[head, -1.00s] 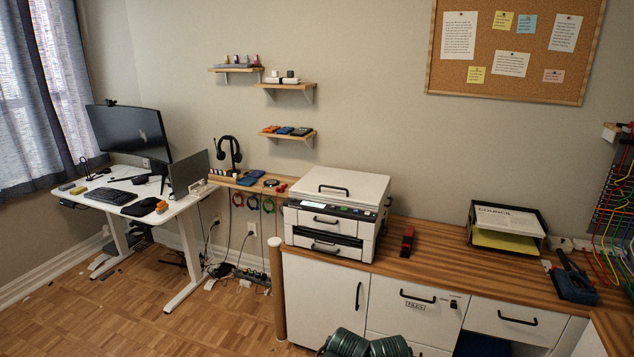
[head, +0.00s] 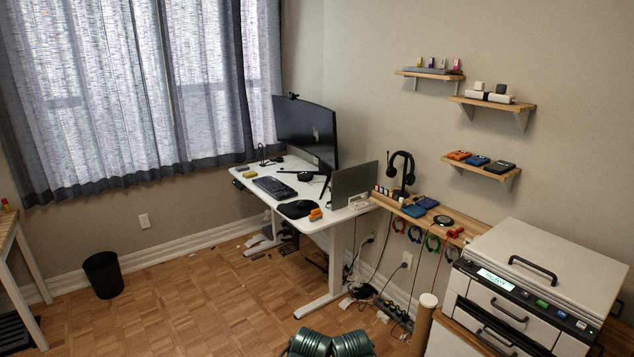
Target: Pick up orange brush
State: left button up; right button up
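A small orange object (head: 316,214) lies on the front right corner area of the white standing desk (head: 341,215), beside a black mouse pad (head: 296,209). It may be the orange brush; it is too small to make out bristles. Neither of my grippers is in view. Two dark green rounded parts at the bottom edge look like my own.
The desk also bears a keyboard (head: 274,188), a monitor (head: 305,131), a yellow item (head: 249,175) and a grey panel (head: 354,184). A printer (head: 545,275) stands at right. A black bin (head: 103,274) is at left. Cables and scraps lie beneath the desk; open parquet lies before it.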

aim_at(316, 213)
jog(key=i+j+u, duration=0.1)
jog(key=i+u, duration=0.25)
jog(key=i, duration=0.45)
jog(key=i+l+u, duration=0.1)
jog(key=i+u, duration=0.25)
jog(key=i, duration=0.45)
jog(key=i+j+z, duration=0.1)
jog(key=i, duration=0.6)
jog(key=i+j, duration=0.1)
jog(key=i, duration=0.6)
jog(key=z, duration=0.05)
